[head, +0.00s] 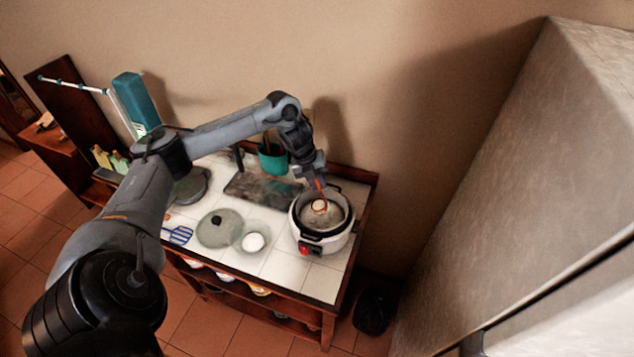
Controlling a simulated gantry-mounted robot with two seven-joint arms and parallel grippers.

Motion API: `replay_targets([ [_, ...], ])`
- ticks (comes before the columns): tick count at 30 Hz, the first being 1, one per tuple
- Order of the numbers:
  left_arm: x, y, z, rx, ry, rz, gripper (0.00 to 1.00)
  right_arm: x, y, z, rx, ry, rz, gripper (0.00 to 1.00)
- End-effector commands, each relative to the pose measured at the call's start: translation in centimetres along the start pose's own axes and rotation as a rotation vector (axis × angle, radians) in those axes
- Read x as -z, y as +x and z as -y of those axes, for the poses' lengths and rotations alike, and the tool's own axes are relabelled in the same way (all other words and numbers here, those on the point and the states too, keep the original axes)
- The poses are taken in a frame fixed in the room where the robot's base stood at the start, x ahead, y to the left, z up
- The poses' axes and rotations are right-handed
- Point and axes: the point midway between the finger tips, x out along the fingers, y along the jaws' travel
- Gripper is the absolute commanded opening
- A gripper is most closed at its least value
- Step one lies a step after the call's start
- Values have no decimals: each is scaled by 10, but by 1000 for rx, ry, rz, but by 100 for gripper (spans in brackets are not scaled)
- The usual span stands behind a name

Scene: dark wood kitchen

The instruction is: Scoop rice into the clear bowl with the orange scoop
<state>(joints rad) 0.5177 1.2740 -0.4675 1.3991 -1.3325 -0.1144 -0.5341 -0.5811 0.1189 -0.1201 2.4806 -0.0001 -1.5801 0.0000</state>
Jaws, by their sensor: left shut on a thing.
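My left gripper (317,181) is shut on the orange scoop (322,193) and points down over the open rice cooker (338,240). The scoop's head is inside the cooker's pot, with a small white clump of rice (319,205) at it. I cannot tell whether the clump lies in the scoop or under it. The clear bowl (240,246) stands on the white tiled counter to the left of the cooker, with a white mound in it that looks like rice (254,242). My right gripper is not in view.
A glass lid (213,232) with a black knob lies left of the bowl. A blue slotted spatula (179,235) is further left. Behind are a dark board (259,188) and a teal pot (272,160). The counter's front right (321,283) is clear.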

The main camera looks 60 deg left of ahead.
Motion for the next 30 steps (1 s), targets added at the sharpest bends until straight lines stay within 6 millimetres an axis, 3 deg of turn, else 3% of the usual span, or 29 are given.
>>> replay_targets([
  [18, 0, -55, 22, 0, 0, 0, 0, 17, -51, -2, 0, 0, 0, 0],
  [30, 0, -69, 30, 0, 0, 0, 0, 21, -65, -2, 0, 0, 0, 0],
])
